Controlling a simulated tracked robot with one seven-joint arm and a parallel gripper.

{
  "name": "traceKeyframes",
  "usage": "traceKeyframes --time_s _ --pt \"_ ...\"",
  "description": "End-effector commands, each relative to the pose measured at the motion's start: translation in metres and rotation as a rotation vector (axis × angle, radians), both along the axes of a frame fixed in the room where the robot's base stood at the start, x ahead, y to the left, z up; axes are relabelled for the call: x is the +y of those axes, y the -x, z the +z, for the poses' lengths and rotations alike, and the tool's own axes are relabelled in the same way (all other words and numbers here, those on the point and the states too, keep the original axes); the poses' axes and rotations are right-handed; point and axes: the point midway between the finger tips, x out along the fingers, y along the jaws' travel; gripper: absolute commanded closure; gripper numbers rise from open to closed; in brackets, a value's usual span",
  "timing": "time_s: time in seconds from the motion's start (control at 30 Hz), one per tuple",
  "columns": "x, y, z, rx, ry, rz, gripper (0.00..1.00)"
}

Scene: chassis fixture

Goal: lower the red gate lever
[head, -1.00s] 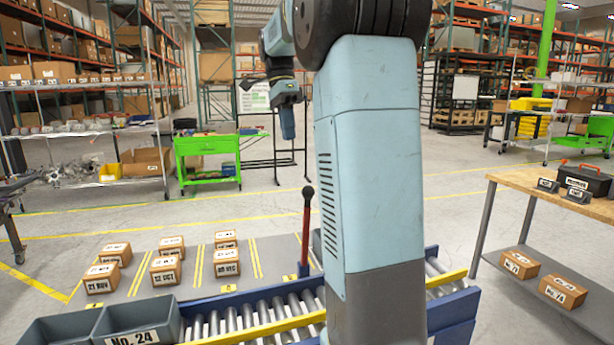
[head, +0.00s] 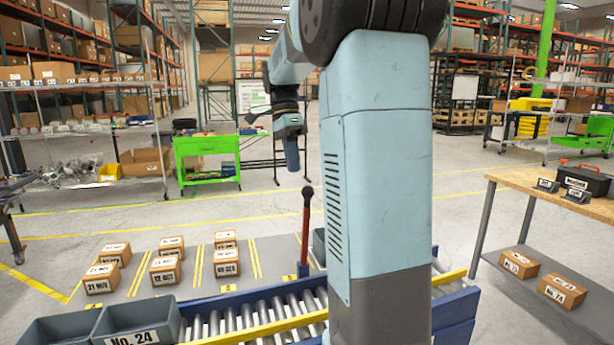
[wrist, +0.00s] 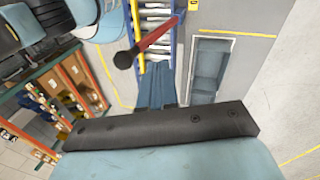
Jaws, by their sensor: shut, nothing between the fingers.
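The red gate lever (head: 306,230) stands upright with a black knob on top, at the far edge of the roller conveyor (head: 246,316) in the head view. In the wrist view the red lever (wrist: 157,38) runs slantwise, its black knob nearer the camera. My gripper (head: 293,170) is shut and empty, pointing down, and appears just above and left of the knob in the head view. In the wrist view my gripper (wrist: 158,74) is beside the knob, apart from it. The exact depth gap is hard to tell.
Several labelled boxes (head: 165,270) stand on the grey marked floor area left of the lever. Grey bins (head: 139,322) sit at the conveyor's left end. A wooden workbench (head: 560,200) stands at right. My own arm column hides part of the conveyor.

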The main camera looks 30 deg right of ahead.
Motion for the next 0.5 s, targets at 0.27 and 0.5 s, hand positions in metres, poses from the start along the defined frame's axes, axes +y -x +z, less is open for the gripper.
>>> traceKeyframes --time_s 0.27,0.5 --pt "0.002 0.028 -0.025 0.000 0.000 0.000 1.00" --pt "0.004 0.043 -0.028 -0.001 0.000 0.001 1.00"
